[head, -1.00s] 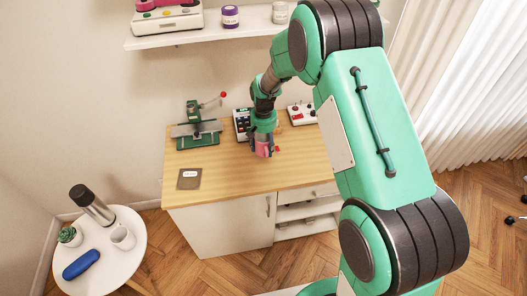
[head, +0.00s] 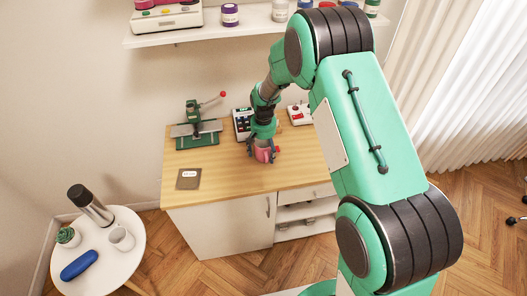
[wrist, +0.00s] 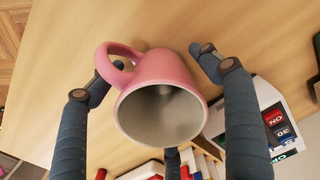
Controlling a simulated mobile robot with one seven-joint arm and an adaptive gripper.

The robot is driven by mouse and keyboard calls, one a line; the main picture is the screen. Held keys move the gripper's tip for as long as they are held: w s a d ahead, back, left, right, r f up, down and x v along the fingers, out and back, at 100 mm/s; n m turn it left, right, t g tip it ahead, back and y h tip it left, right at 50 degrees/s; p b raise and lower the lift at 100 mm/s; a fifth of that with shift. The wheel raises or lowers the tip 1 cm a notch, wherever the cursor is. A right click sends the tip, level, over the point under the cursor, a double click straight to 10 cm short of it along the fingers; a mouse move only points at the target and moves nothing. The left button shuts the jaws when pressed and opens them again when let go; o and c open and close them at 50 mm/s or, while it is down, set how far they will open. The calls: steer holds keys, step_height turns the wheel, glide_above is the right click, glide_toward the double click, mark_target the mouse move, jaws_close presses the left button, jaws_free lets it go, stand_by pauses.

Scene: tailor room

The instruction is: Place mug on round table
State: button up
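A pink mug (head: 264,155) with a grey inside is on the wooden desk (head: 225,180), partly hidden by my gripper (head: 262,147) in the head view. In the wrist view the mug (wrist: 160,100) has its open mouth towards the camera and its handle to the left. My gripper's fingers (wrist: 160,70) are spread around it. The left finger is close to the handle; a gap shows between the right finger and the mug wall. The white round table (head: 125,265) stands low at the bottom left.
The round table holds a flask (head: 90,206), a white cup (head: 121,238), a blue case (head: 80,265) and a small plant (head: 69,237); its front right is bare. A green press (head: 196,130), a dark card (head: 188,179) and control boxes (head: 299,114) are on the desk. A shelf (head: 180,36) hangs above.

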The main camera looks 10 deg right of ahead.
step_height(320, 180, up, 12)
steer(key=p, duration=0.2)
steer(key=shift+p, duration=0.35)
stand_by(0.4)
steer(key=shift+r, duration=0.25)
stand_by(0.4)
